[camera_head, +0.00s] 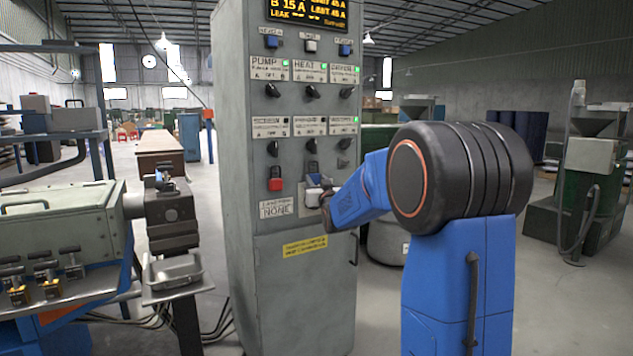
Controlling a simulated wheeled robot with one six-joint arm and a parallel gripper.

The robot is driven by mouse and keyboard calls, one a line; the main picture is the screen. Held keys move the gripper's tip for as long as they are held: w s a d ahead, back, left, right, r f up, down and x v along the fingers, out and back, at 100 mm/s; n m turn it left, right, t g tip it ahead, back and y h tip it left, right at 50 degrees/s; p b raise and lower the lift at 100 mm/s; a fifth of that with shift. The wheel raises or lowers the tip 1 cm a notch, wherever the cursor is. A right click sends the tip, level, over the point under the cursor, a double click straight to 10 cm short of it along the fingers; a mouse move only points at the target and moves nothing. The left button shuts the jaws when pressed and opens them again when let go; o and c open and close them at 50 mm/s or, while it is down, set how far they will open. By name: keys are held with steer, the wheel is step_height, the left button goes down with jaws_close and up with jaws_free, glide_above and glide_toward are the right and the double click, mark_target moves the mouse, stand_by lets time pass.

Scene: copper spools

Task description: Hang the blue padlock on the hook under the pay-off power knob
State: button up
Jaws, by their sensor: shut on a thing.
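The grey control cabinet (292,222) stands in the middle, with two rows of black knobs under small labels. I cannot read which label says pay-off. My gripper (324,200) is at the cabinet front, just below the middle knob (312,146) of the lower row. It is shut on a small blue and pale padlock (313,184), close against the panel. My gripper and arm partly cover it. I cannot tell whether its shackle is around a hook. A red padlock (275,184) hangs under the left knob (273,149) of the lower row.
Small blue and pale fittings (272,41) line the cabinet under the lit display (306,10). A sign reading NONE (276,209) is beside my gripper. A grey machine with a metal tray (177,272) stands at left. Green machinery (588,215) is at right; floor between is open.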

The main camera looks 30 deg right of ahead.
stand_by(0.3)
steer(key=o, duration=1.3)
steer(key=v, duration=1.7)
steer(key=shift+s, duration=0.2)
